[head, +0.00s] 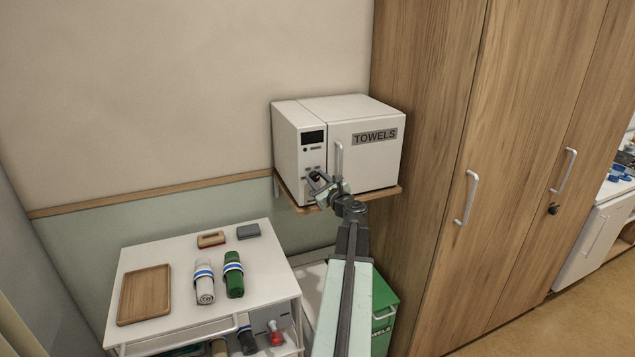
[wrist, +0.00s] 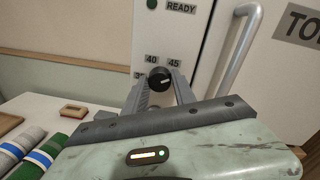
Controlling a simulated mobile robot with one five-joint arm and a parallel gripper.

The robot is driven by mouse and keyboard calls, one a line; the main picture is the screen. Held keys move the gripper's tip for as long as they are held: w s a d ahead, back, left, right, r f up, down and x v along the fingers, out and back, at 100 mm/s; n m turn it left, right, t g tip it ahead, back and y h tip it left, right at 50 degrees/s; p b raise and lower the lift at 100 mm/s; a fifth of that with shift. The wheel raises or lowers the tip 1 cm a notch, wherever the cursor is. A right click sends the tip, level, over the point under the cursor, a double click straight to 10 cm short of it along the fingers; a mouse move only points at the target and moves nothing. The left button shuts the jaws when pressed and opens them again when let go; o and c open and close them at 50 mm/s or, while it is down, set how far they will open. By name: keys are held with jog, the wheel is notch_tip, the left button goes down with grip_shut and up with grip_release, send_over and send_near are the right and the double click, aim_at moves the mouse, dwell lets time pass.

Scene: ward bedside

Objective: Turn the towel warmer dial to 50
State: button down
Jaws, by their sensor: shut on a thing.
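The towel warmer (head: 365,140) is a white box on a wooden wall shelf, marked TOWELS on its door. Its dial (wrist: 158,78) is a black round knob on the front panel, with a light pointer mark. The labels 40 and 45 show above it, and another label at its left is partly hidden. Whether the pointer lines up with a number I cannot tell. My gripper (wrist: 160,92) is shut on the dial, one finger on each side. In the head view my gripper (head: 317,184) is at the warmer's lower front, and hides part of the panel.
The warmer's vertical door handle (wrist: 238,45) is close to the right of my gripper. A wooden wardrobe (head: 440,120) stands to the right. A white cart (head: 200,245) at the left carries a wooden tray (head: 145,294) and rolled towels (head: 234,275). A green box (head: 384,310) is below.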

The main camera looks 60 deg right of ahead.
jog(key=m, duration=0.4)
jog(key=shift+f+b, duration=0.15)
jog(key=shift+b, duration=0.25)
jog(key=m, duration=0.4)
jog(key=shift+m+t+b, duration=0.3)
jog(key=shift+m, duration=0.1)
jog(key=shift+m+h, duration=0.3)
jog(key=c, duration=1)
grip_release()
jog(key=v, duration=0.7)
jog(key=shift+s+a, duration=0.2)
jog(key=shift+s, duration=0.1)
